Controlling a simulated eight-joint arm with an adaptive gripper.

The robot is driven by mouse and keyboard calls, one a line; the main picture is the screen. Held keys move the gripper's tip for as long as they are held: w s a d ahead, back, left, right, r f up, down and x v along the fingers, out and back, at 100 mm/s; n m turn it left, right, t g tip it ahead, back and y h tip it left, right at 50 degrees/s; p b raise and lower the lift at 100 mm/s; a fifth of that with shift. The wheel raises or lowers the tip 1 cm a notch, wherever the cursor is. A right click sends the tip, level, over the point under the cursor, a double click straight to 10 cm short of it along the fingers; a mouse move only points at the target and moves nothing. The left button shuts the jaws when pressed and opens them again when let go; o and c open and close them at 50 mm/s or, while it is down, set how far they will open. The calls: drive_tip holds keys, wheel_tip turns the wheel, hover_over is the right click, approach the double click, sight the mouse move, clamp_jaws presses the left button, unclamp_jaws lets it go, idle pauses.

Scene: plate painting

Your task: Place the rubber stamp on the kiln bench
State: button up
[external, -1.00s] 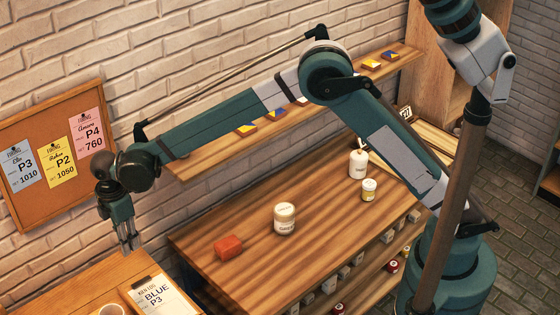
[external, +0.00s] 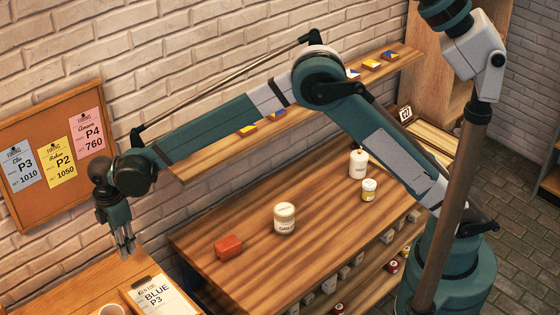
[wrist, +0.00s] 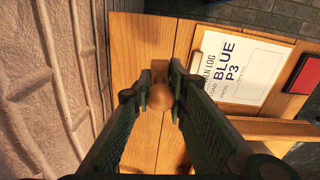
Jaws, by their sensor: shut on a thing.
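My gripper (external: 127,250) hangs pointing down over the left wooden bench (external: 84,291), which carries the kiln log. In the wrist view my gripper (wrist: 163,98) is shut on the rubber stamp (wrist: 160,97), with its round wooden knob between the fingers. A small wooden block shows just beyond the knob. The bench surface (wrist: 140,45) lies below the stamp. I cannot tell whether the stamp touches it. In the external view the stamp is too small to make out.
A kiln log clipboard (external: 160,298) reading BLUE P3 lies right of my gripper. The brick wall is close behind. The larger table (external: 215,265) holds a red block (external: 228,247) and a white jar (external: 284,218).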

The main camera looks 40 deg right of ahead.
hover_over(131, 271)
drive_tip(key=shift+d+f, duration=0.1)
drive_tip(key=shift+f, duration=2.15)
drive_tip(key=shift+f, duration=0.1)
drive_tip(key=shift+f, duration=1.8)
drive_tip(key=shift+f, duration=0.2)
drive_tip(key=o, duration=0.9)
drive_tip(key=shift+c, duration=0.2)
drive_tip(key=shift+r, duration=0.2)
wheel_tip(131, 271, up, 12)
drive_tip(key=shift+w, duration=0.1)
